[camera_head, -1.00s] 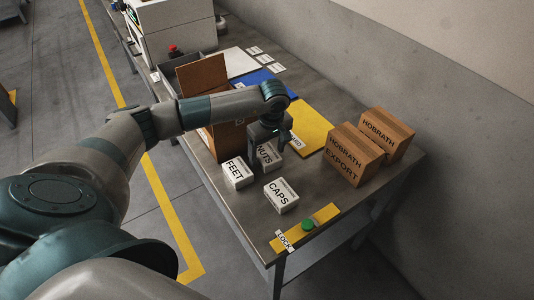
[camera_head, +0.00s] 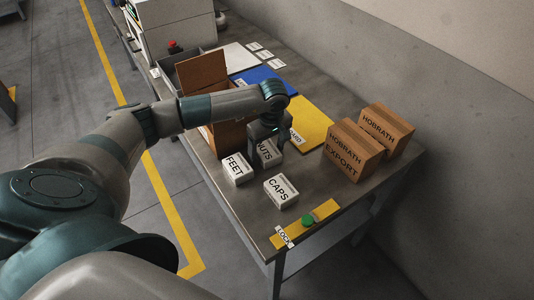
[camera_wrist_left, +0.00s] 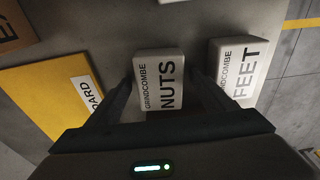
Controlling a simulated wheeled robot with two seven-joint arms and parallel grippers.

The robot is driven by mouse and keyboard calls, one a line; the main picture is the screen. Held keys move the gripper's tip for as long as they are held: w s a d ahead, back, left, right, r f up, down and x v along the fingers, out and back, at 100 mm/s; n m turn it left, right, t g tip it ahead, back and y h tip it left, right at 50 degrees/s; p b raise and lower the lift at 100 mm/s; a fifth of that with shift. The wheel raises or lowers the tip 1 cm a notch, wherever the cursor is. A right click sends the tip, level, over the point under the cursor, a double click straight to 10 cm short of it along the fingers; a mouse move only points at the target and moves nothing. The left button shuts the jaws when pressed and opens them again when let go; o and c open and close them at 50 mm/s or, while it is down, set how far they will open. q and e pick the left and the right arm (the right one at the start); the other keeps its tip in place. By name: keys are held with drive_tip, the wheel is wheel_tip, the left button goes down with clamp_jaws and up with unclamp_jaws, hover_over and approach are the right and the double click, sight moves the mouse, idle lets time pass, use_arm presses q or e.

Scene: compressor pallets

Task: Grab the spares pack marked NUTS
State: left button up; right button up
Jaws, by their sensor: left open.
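The white spares pack marked NUTS (camera_head: 268,152) stands on the grey table, partly hidden behind my left gripper (camera_head: 267,143) in the head view. In the left wrist view the NUTS pack (camera_wrist_left: 160,80) lies between the two open fingers (camera_wrist_left: 160,90), one on each side of it. I cannot tell whether either finger touches it. The white FEET pack (camera_head: 237,169) stands to its left in the head view, and it also shows in the left wrist view (camera_wrist_left: 238,68). The white CAPS pack (camera_head: 281,191) stands nearer the table's front. My right gripper is not in view.
An open brown carton (camera_head: 203,70) stands behind the packs. Two HOBRATH cartons (camera_head: 352,150) stand at the right. A yellow board (camera_head: 308,125) and a blue one (camera_head: 262,82) lie behind. A yellow strip with a green button (camera_head: 308,220) is at the front edge.

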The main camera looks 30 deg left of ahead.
sight(266, 148)
use_arm(q)
drive_tip(key=shift+f, duration=0.1)
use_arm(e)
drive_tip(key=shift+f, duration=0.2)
use_arm(q)
drive_tip(key=c, duration=1.2)
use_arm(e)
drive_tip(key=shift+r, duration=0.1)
